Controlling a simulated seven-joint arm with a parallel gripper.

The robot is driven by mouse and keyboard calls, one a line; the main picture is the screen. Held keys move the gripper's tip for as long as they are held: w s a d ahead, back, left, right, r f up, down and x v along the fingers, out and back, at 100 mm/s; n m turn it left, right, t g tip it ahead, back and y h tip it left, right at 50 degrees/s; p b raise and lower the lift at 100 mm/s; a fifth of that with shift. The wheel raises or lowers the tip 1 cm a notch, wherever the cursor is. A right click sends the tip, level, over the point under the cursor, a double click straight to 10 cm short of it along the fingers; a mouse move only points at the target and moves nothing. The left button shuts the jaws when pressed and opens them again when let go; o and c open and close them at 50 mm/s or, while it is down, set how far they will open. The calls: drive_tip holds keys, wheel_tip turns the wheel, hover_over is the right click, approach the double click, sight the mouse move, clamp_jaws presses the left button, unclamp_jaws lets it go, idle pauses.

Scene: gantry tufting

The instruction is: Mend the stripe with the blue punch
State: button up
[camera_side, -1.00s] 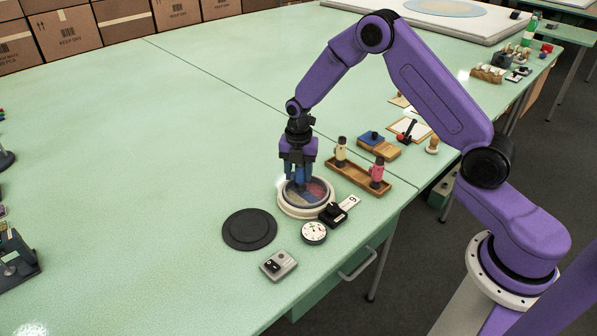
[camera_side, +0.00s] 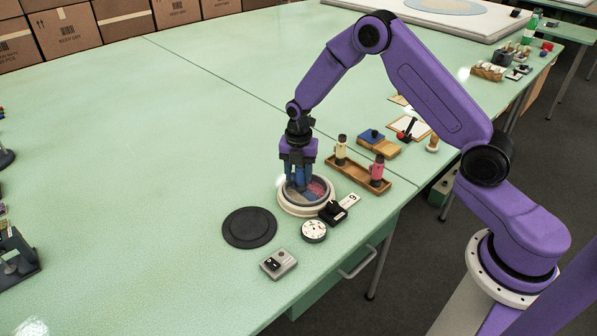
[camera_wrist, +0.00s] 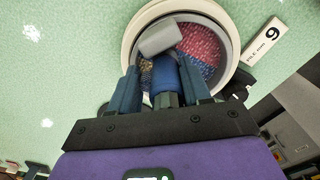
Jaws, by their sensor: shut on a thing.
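My gripper (camera_side: 302,176) points down over a round white hoop (camera_side: 284,207) near the table's front edge. It is shut on the blue punch (camera_wrist: 164,77), which stands upright between the fingers in the wrist view. A light grey block (camera_wrist: 160,39) shows at the punch's lower end, over the cloth. The cloth in the hoop has a red-pink speckled area (camera_wrist: 203,42) and a blue area beside it (camera_wrist: 207,71). The punch tip and the cloth under it are hidden, so I cannot tell whether they touch.
A wooden tray (camera_side: 358,178) with a cream punch (camera_side: 341,150) and a pink punch (camera_side: 377,171) stands right of the hoop.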

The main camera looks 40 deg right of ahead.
idle(0.6)
drive_tip(key=shift+r, duration=3.5)
